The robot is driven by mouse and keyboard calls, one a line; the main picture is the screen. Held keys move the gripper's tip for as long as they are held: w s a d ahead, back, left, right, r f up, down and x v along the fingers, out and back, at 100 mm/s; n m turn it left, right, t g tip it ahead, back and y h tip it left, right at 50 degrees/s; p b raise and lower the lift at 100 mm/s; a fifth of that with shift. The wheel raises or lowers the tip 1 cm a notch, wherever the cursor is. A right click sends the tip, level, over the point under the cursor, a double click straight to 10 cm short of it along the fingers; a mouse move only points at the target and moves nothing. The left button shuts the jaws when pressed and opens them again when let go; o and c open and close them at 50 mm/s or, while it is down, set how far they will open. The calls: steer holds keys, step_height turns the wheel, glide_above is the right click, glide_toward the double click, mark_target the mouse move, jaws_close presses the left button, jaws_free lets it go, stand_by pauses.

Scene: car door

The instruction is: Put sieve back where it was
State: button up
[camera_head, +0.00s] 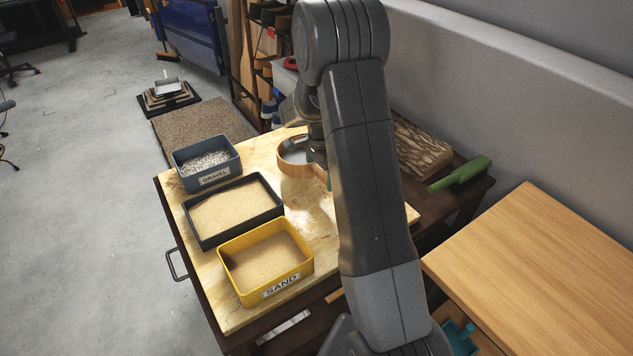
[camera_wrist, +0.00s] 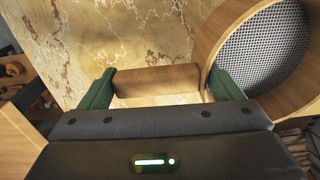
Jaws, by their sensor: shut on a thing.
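The sieve is a round wooden ring with grey metal mesh. In the head view the sieve (camera_head: 292,163) is over the right part of the marble-topped table, left of my arm. It looks raised above the top, casting a shadow on it. In the wrist view the sieve (camera_wrist: 208,37) fills the upper right, with its mesh facing the camera. My gripper (camera_wrist: 160,84) has green fingers on both sides of a brown wooden piece, which appears to be the sieve's handle. The gripper is shut on it. In the head view my arm hides most of the gripper.
On the marble top (camera_head: 232,312) stand a grey gravel box (camera_head: 188,178), a black tray (camera_head: 207,242) of sand and a yellow sand box (camera_head: 235,282). A bark-like block (camera_head: 422,150) and a green-handled brush (camera_head: 460,174) lie at right. A wooden table (camera_head: 550,260) stands nearer right.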

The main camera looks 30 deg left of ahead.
steer(key=shift+f, duration=2.65)
steer(key=o, duration=1.1)
steer(key=shift+o, duration=0.2)
step_height(320, 180, up, 12)
steer(key=shift+r, duration=0.15)
